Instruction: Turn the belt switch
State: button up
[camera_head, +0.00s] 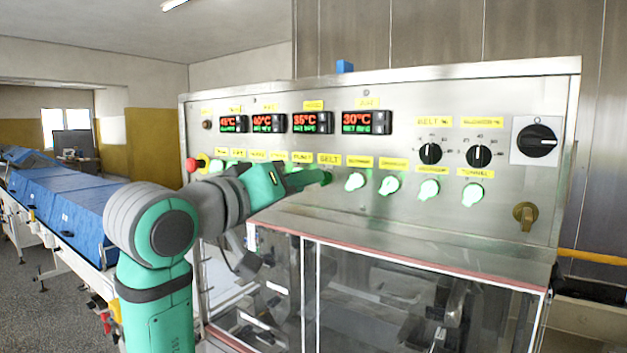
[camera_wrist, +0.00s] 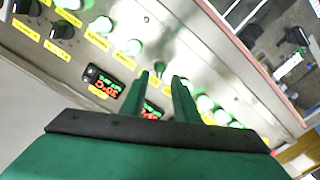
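The steel control panel (camera_head: 270,90) fills the right of the head view. A yellow BELT label (camera_head: 329,159) sits in its lower row of labels. My gripper (camera_head: 326,178) is at the panel just below that label and covers the switch position there. In the wrist view, my gripper's two green fingers (camera_wrist: 161,76) stand apart and point at the panel. A small dark-green knob (camera_wrist: 160,67), which looks like the belt switch, shows between the fingertips. I cannot tell whether either finger touches it.
Lit green switches (camera_head: 355,181) continue in the row to the right. Black dials (camera_head: 430,153), a large rotary switch (camera_head: 537,141) and a red emergency button (camera_head: 191,164) are also on the panel. A clear-windowed housing (camera_head: 380,290) juts out below. A blue-covered conveyor (camera_head: 70,210) stands left.

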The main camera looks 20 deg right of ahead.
jog(key=x, duration=0.4)
jog(key=shift+s, duration=0.15)
jog(key=shift+a, duration=0.1)
grip_shut()
